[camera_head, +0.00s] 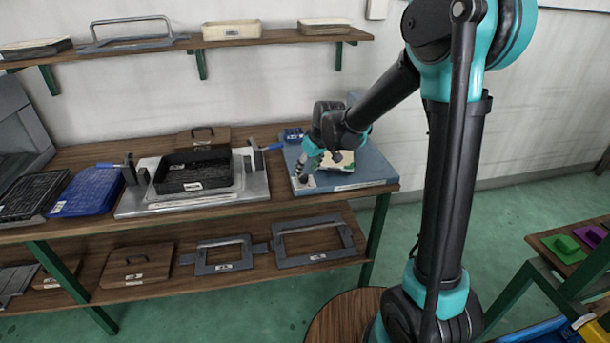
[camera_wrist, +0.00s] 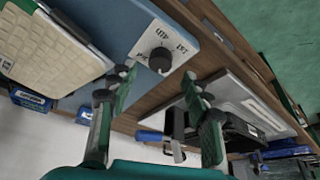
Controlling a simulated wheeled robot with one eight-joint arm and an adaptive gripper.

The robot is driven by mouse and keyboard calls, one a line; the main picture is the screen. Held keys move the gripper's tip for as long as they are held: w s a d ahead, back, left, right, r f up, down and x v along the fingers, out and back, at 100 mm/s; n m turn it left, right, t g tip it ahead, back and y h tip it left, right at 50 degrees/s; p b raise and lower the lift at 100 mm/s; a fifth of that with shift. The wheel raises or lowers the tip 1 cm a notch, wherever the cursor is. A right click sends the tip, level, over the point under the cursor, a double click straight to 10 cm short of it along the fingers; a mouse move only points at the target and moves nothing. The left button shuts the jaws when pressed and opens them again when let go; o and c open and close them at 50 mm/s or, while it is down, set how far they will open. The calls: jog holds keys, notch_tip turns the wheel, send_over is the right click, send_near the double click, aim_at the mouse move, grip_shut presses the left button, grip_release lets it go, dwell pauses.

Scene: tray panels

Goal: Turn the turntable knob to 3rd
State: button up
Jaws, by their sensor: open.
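The dark round knob (camera_wrist: 159,60) sits on a pale label plate (camera_wrist: 178,38) at the edge of the blue turntable panel (camera_wrist: 112,20). Its printed labels are too small to read surely, and I cannot tell which mark it points to. My gripper (camera_wrist: 160,74) is open, with one finger on each side of the space just before the knob. I cannot tell whether the fingertips touch it. In the head view my gripper (camera_head: 301,170) reaches down over the front left corner of the blue panel (camera_head: 372,170), largely hiding the knob.
A cream textured block (camera_wrist: 48,45) lies on the blue panel. To the panel's left in the head view, a black tray (camera_head: 192,171) sits on a grey fixture (camera_head: 250,187) with blue-handled clamps (camera_head: 262,152). A blue tray (camera_head: 87,192) lies farther left on the wooden bench.

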aim_at(304, 176)
jog(key=shift+x, duration=2.05)
jog(key=shift+c, duration=0.6)
grip_shut()
jog(key=m, duration=0.2)
jog(key=m+h, duration=0.1)
jog(key=shift+s+a+m+t, duration=0.1)
jog(key=shift+a+m+t, duration=0.1)
jog(key=shift+m+t, duration=0.2)
jog(key=m+h, duration=0.1)
jog(key=m, duration=0.2)
jog(key=shift+m, duration=0.3)
jog(key=m+h, duration=0.1)
jog(key=m, duration=0.2)
jog(key=m+h, duration=0.2)
jog(key=m, duration=0.1)
jog(key=shift+a, duration=0.2)
jog(key=shift+m, duration=0.3)
